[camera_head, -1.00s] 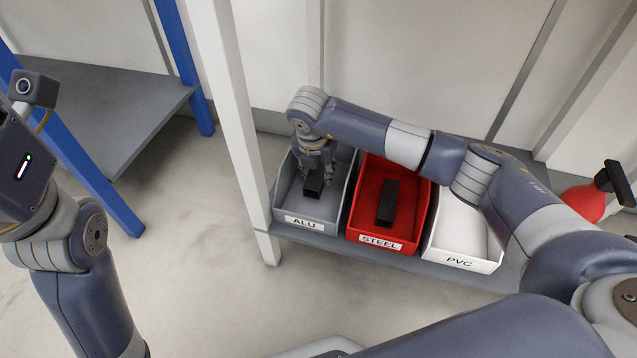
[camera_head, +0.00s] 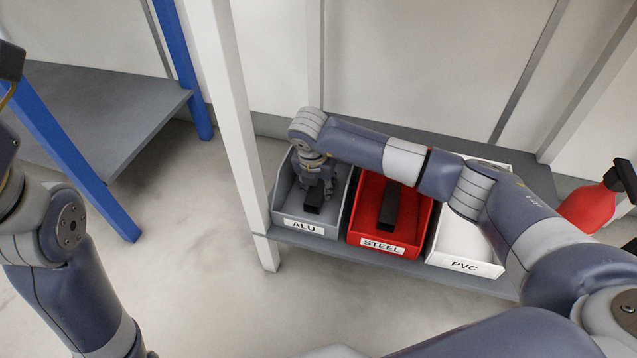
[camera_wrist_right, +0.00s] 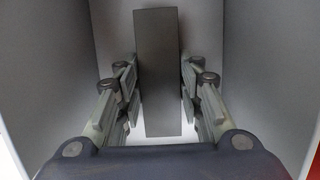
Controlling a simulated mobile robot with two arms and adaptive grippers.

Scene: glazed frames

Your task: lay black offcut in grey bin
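The grey bin (camera_head: 281,216), labelled ALU, stands at the left of a row of three bins on the low shelf. The black offcut (camera_head: 313,201) is a dark block inside it; whether it touches the floor is hard to tell. My right gripper (camera_head: 316,188) reaches down into this bin. In the right wrist view the offcut (camera_wrist_right: 159,70) lies lengthwise between the fingers of the right gripper (camera_wrist_right: 160,85). Narrow gaps show between it and the fingers, which look open around it. My left arm is at the left edge; its gripper is out of frame.
The red STEEL bin (camera_head: 415,236) beside the grey one holds another dark block (camera_head: 389,208). The white PVC bin (camera_head: 462,262) is to its right, partly behind my right arm. A white post (camera_head: 238,130) stands close left of the grey bin. A red bottle (camera_head: 588,208) is at far right.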

